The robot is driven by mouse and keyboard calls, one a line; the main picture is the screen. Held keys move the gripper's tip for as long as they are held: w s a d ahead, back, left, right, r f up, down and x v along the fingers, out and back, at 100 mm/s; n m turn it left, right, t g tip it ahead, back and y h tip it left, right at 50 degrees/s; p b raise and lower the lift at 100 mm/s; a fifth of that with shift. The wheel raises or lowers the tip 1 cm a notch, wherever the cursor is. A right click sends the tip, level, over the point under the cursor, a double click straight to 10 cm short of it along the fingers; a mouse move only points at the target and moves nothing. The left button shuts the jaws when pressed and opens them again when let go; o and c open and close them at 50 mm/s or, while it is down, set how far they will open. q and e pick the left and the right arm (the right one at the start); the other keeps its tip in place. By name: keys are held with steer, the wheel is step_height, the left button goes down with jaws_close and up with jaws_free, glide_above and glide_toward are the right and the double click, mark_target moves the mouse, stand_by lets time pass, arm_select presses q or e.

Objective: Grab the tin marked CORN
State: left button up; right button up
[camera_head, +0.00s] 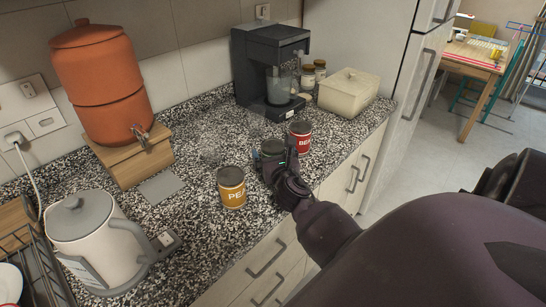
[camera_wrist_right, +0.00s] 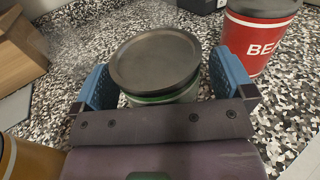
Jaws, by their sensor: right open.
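A tin with a dark grey lid and a green band (camera_wrist_right: 155,62) stands upright on the speckled counter; it also shows in the head view (camera_head: 271,147), partly behind my right gripper (camera_head: 275,167). Its label cannot be read in either view. In the wrist view the two blue fingers of my right gripper (camera_wrist_right: 165,84) are open, one on each side of this tin. I cannot tell whether they touch it. A yellow tin marked "PE" (camera_head: 232,188) stands to the left. A red tin marked "BE" (camera_head: 300,138) stands to the right. My left gripper is not in view.
A coffee machine (camera_head: 270,65) and a cream lidded box (camera_head: 348,92) stand at the back. A terracotta dispenser (camera_head: 102,85) on a wooden stand and a white kettle (camera_head: 95,240) are at the left. The counter's front edge runs below the tins.

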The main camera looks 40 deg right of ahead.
steer(key=shift+w+d, duration=0.15)
steer(key=c, duration=1.1)
steer(key=shift+r, duration=0.1)
steer(key=shift+c, duration=0.8)
